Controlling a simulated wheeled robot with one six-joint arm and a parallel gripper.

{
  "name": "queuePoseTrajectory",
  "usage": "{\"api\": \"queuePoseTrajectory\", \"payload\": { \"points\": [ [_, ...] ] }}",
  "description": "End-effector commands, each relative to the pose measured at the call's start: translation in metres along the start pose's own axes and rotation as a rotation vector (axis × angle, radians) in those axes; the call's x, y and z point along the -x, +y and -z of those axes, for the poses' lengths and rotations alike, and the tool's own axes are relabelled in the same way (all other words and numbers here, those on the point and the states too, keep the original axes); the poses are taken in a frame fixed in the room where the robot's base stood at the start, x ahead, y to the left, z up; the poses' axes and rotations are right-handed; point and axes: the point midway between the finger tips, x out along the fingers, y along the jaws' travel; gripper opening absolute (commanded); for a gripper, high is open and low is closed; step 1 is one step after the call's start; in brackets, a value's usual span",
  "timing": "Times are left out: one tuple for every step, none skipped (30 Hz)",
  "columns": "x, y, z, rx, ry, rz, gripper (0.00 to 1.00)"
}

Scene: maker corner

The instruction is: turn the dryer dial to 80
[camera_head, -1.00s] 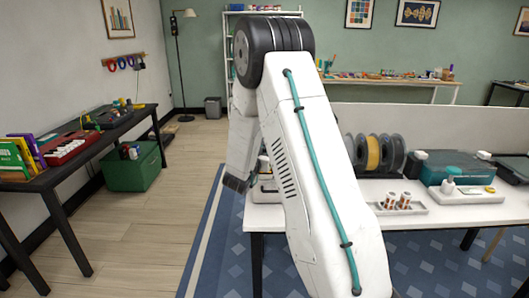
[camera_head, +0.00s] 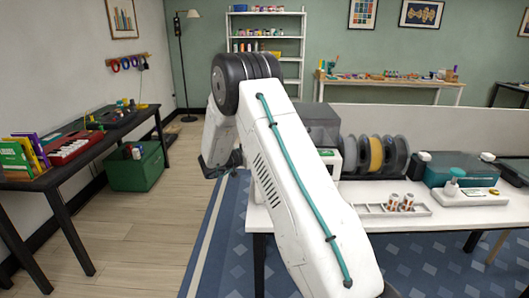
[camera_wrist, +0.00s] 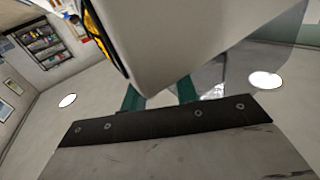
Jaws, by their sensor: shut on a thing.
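The dryer (camera_head: 319,122) stands at the left end of the white table, with a grey lid over a pale body and a small green panel on its front. My arm covers its left part. In the wrist view a large pale body, apparently the dryer (camera_wrist: 200,42), fills the top middle at close range. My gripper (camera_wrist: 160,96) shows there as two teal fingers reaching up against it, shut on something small. This looks to be the dial, but the dial and its numbers are hidden.
Several filament spools (camera_head: 376,154) stand right of the dryer. A tray with small parts (camera_head: 372,210) and a teal case (camera_head: 462,170) are further right on the table.

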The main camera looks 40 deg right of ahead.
Motion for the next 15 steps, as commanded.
{"api": "queuePoseTrajectory", "payload": {
  "points": [
    [0.0004,-0.0011,-0.0001,-0.001,0.001,-0.011,0.07],
    [0.0004,-0.0013,-0.0001,-0.001,0.002,-0.018,0.07],
    [0.0004,-0.0014,-0.0002,-0.001,0.001,-0.025,0.07],
    [0.0003,-0.0014,-0.0003,0.0,0.001,-0.029,0.07],
    [0.0003,-0.0014,-0.0004,0.0,0.002,-0.033,0.07],
    [0.0003,-0.0014,-0.0003,0.0,0.002,-0.036,0.07],
    [0.0003,-0.0014,-0.0003,0.0,0.002,-0.038,0.07],
    [0.0003,-0.0014,-0.0002,0.0,0.003,-0.039,0.07],
    [0.0003,-0.0014,-0.0002,0.0,0.003,-0.04,0.07],
    [0.0003,-0.0014,-0.0001,0.0,0.003,-0.041,0.07],
    [0.0002,-0.0014,-0.0001,0.0,0.003,-0.041,0.07],
    [0.0002,-0.0014,-0.0001,0.0,0.003,-0.041,0.07],
    [0.0002,-0.0014,-0.0001,0.0,0.003,-0.041,0.07],
    [0.0002,-0.0014,0.0,0.0,0.003,-0.041,0.07],
    [0.0002,-0.0014,0.0,0.0,0.003,-0.04,0.07]
  ]
}}
